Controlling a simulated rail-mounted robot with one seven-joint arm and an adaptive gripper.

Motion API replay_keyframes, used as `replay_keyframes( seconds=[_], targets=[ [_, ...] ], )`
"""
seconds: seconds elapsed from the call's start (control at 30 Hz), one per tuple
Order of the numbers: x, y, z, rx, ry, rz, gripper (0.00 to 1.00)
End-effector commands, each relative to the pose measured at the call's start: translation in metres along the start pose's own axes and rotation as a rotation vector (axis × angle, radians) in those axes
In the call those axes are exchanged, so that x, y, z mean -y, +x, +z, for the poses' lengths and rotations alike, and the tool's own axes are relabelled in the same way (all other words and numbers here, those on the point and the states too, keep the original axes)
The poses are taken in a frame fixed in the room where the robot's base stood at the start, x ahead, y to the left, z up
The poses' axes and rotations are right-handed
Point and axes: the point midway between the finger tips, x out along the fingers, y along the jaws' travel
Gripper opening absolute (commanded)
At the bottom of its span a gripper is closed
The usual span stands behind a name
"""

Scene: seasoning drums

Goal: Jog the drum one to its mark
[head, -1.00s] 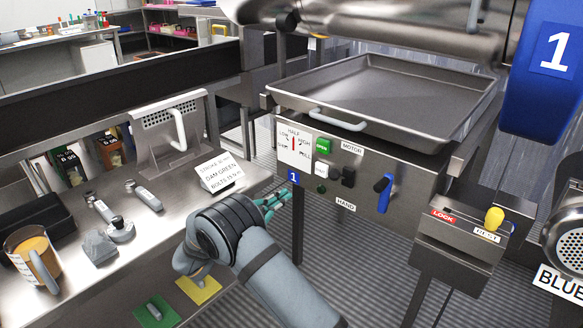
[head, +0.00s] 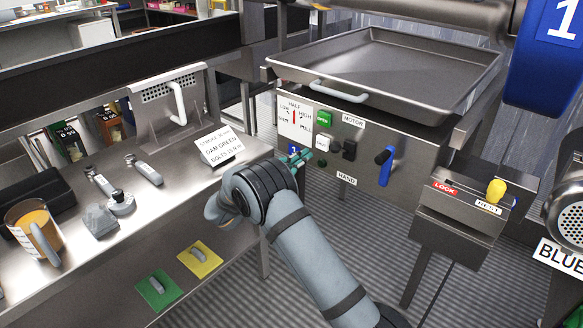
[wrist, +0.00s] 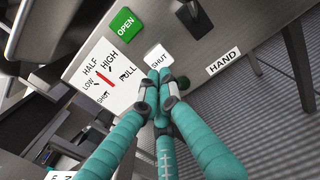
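Drum one's blue end (head: 543,65), with a white "1", is at the upper right in the head view, cut off by the frame. I cannot make out a mark on it. The metal control panel (head: 419,178) carries a green OPEN button (head: 324,119), a white SHUT button (head: 322,143), a black switch (head: 349,150) under MOTOR and a blue-handled lever (head: 384,167) near HAND. My gripper (head: 306,155) is in front of the panel's lower left. In the wrist view its teal fingers (wrist: 159,78) are together and empty, just below the SHUT button (wrist: 158,57); contact is unclear.
A dial plate (head: 292,124) has a red pointer near HALF. A metal tray (head: 390,75) sits above the panel. A LOCK/VENT box (head: 459,210) with a yellow knob (head: 495,190) is at right. The left bench (head: 190,215) holds a mug and tools.

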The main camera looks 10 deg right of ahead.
Motion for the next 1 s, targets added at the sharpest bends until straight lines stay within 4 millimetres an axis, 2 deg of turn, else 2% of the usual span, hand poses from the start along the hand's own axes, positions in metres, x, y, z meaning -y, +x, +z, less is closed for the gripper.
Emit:
replay_keyframes(
  seconds=[0.1, 0.3, 0.5, 0.83, 1.0],
  targets=[
    [0.001, 0.023, -0.002, 0.001, 0.002, -0.002, 0.0],
    [0.0, 0.048, -0.001, 0.0, 0.001, 0.0, 0.0],
    [0.0, 0.057, 0.0, 0.0, 0.0, 0.001, 0.0],
    [0.0, 0.059, 0.0, 0.0, 0.0, 0.0, 0.0],
    [0.0, 0.076, 0.001, 0.0, -0.001, 0.0, 0.0]
  ],
)
